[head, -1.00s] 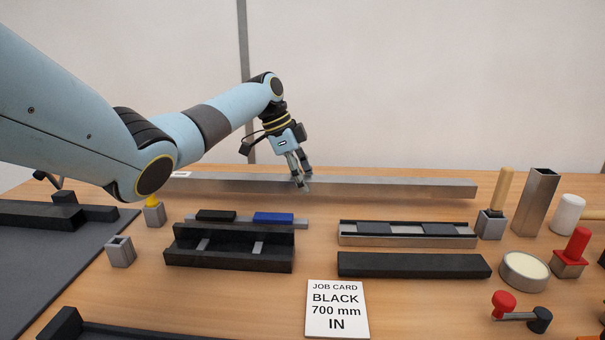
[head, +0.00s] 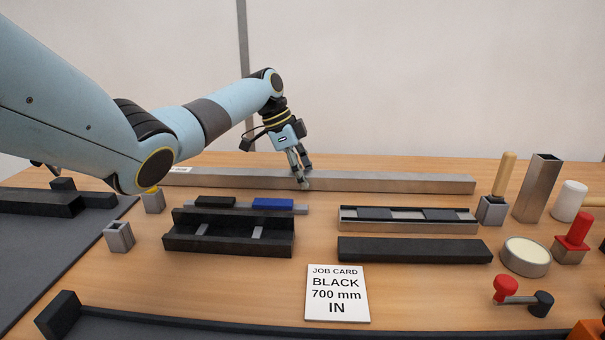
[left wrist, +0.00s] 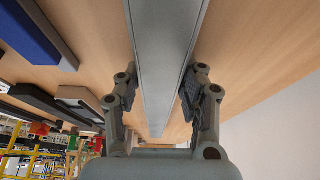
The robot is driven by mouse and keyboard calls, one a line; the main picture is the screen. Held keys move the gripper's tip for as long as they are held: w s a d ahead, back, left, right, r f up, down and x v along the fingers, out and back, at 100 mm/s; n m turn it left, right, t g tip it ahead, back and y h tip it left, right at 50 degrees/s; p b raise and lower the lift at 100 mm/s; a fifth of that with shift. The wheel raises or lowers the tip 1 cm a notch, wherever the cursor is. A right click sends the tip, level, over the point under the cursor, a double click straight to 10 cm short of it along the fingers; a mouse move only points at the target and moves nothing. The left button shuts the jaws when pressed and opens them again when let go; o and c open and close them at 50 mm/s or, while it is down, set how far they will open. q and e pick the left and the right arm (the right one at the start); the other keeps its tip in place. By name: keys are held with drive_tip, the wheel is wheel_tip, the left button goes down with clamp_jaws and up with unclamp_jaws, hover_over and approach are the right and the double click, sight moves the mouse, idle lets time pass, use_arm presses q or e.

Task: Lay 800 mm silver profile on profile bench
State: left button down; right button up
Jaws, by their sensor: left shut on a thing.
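A long silver profile (head: 400,183) lies along the back of the wooden table, running left to right. My left gripper (head: 302,183) reaches down onto it near its middle and is shut on it. In the left wrist view the profile (left wrist: 165,60) runs lengthwise between the two fingers (left wrist: 160,105). The profile's left end is partly hidden behind my left arm. Dark grey surfaces with black blocks show at the left (head: 45,245) and along the front edge (head: 200,328); I cannot tell which is the profile bench. My right gripper is not in view.
A black tray (head: 228,245), a silver tray (head: 408,228) and a black bar (head: 414,250) lie in front of the profile. A job card (head: 338,293) reads black 700 mm. An upright metal tube (head: 537,188), a round tin (head: 525,257) and handled tools crowd the right.

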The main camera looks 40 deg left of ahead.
use_arm(q)
drive_tip(key=c, duration=0.7)
unclamp_jaws()
drive_tip(key=shift+c, duration=0.2)
drive_tip(key=shift+f, duration=0.1)
drive_tip(key=p+v, duration=0.2)
drive_tip(key=v, duration=0.4)
drive_tip(key=w+d+p+v, duration=0.1)
drive_tip(key=p+v, duration=0.1)
drive_tip(key=v, duration=0.3)
drive_tip(key=p+v, duration=0.3)
drive_tip(key=v, duration=0.3)
drive_tip(key=shift+w+d+r, duration=0.1)
drive_tip(key=shift+d+r, duration=0.1)
drive_tip(key=shift+r, duration=0.5)
drive_tip(key=shift+f, duration=0.1)
